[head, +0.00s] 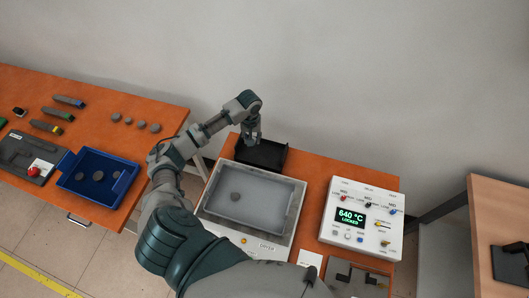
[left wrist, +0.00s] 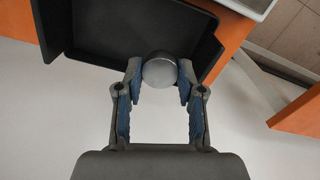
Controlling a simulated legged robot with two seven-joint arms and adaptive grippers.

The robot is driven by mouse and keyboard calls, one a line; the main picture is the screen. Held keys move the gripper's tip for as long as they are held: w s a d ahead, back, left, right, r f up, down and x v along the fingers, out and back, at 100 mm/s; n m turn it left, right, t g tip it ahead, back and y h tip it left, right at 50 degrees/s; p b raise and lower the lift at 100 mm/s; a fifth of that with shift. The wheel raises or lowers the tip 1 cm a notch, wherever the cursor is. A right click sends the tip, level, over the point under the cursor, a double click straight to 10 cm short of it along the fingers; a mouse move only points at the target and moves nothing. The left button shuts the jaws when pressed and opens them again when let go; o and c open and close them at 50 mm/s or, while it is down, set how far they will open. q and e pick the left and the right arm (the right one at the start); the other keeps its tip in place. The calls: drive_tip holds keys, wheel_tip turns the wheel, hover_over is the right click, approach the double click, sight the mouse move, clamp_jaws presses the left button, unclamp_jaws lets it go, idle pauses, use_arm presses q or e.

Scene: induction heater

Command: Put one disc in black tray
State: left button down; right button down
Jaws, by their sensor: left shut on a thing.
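My left gripper (left wrist: 159,80) is shut on a round grey disc (left wrist: 160,71) in the left wrist view. The disc is between the two fingertips, over the near side of the black tray (left wrist: 100,40). In the head view the left gripper (head: 250,138) is over the black tray (head: 270,155), which stands at the back of the orange table behind the dryer. The held disc cannot be made out there. My right gripper is not in view.
A blue bin (head: 127,196) with several discs stands on the left table, with several more discs (head: 128,120) and marker-like tools (head: 57,113) behind it. A control box (head: 362,215) reading 640 °C stands right of the dryer. A wall is behind the tray.

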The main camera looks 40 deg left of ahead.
use_arm(q)
hover_over(252, 152)
wheel_tip(252, 152, down, 6)
drive_tip(key=shift+a+r+b, duration=0.1)
drive_tip(key=shift+b, duration=0.3)
drive_tip(key=shift+f, duration=0.4)
wheel_tip(252, 152, down, 2)
drive_tip(key=shift+f, duration=0.45)
drive_tip(key=c, duration=0.7)
unclamp_jaws()
drive_tip(key=shift+a, duration=0.1)
drive_tip(key=shift+r, duration=0.1)
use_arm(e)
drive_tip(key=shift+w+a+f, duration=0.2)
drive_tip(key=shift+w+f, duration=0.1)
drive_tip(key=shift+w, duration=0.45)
